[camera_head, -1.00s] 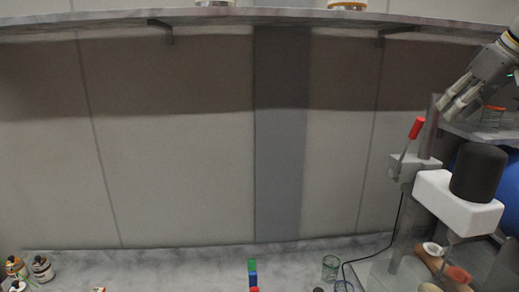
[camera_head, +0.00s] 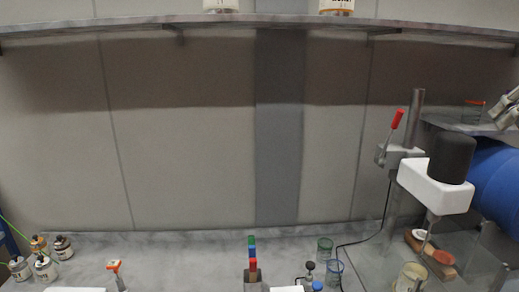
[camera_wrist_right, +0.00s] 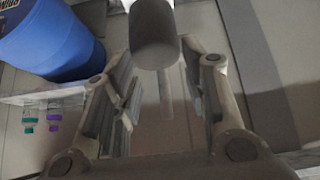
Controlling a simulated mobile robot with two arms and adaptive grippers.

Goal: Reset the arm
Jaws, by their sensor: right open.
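My right gripper (camera_head: 508,108) shows only partly at the far right edge of the head view, near a small side shelf (camera_head: 470,128). In the right wrist view my right gripper (camera_wrist_right: 160,90) has its two fingers spread apart with nothing between them. The dark cylinder of the stirrer (camera_wrist_right: 155,35) shows beyond the fingers there. In the head view the stirrer (camera_head: 437,185) has a white body and a red-tipped lever. My left gripper does not show.
Several small bottles (camera_head: 42,268) stand at the left of the bench (camera_head: 190,260). Glass beakers (camera_head: 325,248) and a tool stand (camera_head: 252,275) are at the front middle. A blue barrel (camera_head: 497,185) is at the right. An upper shelf (camera_head: 290,20) spans the wall.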

